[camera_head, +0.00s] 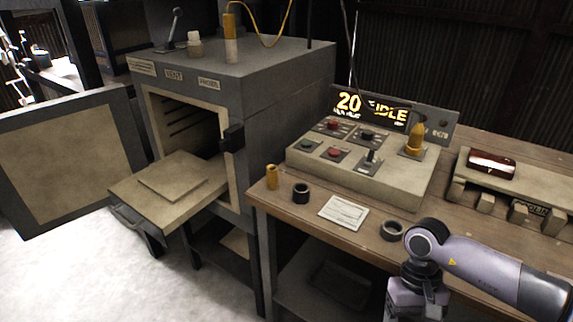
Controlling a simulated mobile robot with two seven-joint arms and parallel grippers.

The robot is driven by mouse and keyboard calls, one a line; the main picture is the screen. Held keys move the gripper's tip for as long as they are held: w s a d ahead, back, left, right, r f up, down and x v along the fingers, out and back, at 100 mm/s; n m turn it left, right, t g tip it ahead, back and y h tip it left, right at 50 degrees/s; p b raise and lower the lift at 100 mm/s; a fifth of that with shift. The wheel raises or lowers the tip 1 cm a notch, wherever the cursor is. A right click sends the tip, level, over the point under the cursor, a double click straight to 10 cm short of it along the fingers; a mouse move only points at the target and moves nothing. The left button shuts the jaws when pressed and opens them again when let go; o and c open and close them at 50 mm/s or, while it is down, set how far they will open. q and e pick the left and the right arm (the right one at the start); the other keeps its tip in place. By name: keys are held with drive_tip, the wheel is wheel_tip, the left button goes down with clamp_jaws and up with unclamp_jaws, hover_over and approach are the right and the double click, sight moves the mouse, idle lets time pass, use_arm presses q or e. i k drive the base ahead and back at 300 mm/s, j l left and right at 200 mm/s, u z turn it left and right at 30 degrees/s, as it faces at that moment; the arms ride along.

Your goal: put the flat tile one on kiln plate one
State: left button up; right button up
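The kiln (285,75) stands at the centre left with its door (70,160) swung open to the left. A beige plate (207,189) juts out of its mouth on a pulled-out support. A thin, square beige slab (172,178) lies flat on this plate; it looks like a flat tile, but no number shows on it. My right gripper (418,300) hangs at the bottom right edge, beside the bench front and well apart from the slab. Its fingertips are cut off by the frame, so its opening is hidden. My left gripper is out of view.
The wooden bench (475,250) holds a control box (360,175), a display reading "20" and "IDLE" (375,107), a white card (343,212), dark rings (391,230) and a brass cylinder (272,177). A beige rack (510,195) stands at right. The floor before the kiln is clear.

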sight(170, 187)
drive_tip(key=i+j, duration=0.1)
drive_tip(key=j, duration=0.3)
drive_tip(key=i+j, duration=0.1)
drive_tip(key=j, duration=0.75)
drive_tip(key=i+j, duration=0.15)
drive_tip(key=j, duration=0.3)
drive_tip(key=i+j, duration=0.1)
drive_tip(key=j, duration=0.3)
drive_tip(key=i+j+u, duration=0.1)
drive_tip(key=j, duration=0.35)
